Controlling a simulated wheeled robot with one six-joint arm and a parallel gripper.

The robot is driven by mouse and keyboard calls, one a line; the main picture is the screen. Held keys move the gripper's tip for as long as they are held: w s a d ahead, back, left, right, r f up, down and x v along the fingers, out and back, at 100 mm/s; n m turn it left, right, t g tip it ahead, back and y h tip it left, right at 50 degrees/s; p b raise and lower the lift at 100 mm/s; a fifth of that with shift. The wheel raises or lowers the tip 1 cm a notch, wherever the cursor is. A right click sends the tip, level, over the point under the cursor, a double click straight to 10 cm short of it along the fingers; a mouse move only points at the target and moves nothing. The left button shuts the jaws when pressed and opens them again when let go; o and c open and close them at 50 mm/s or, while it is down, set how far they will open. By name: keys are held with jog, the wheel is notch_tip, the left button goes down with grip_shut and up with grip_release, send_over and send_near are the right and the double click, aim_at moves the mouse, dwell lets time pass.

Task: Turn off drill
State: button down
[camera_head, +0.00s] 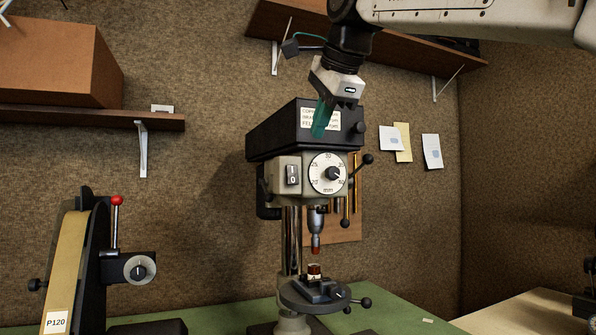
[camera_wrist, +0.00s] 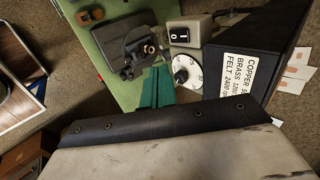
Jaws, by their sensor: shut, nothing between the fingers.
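The bench drill (camera_head: 300,125) stands upright on a green bench, with a dark head cover and a grey front. My gripper (camera_head: 320,122) has green fingers, shut and empty, in front of the label on the head cover, above and right of the switch. In the wrist view the fingers (camera_wrist: 156,90) show below the switch (camera_wrist: 179,33) and left of the dial (camera_wrist: 186,70), apart from the switch.
A belt sander (camera_head: 72,265) marked P120 stands at the left. The drill's lever handle (camera_head: 366,160) sticks out right of the dial. A round drill table (camera_head: 315,293) holds a small brown piece below the chuck (camera_head: 316,226). Shelves (camera_head: 150,120) hang on the wall. The space before the switch is clear.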

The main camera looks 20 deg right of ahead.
send_near(293, 183)
notch_tip(293, 183, down, 4)
jog(key=w, duration=0.2)
jog(key=shift+w+f, duration=0.3)
jog(key=shift+w, duration=0.7)
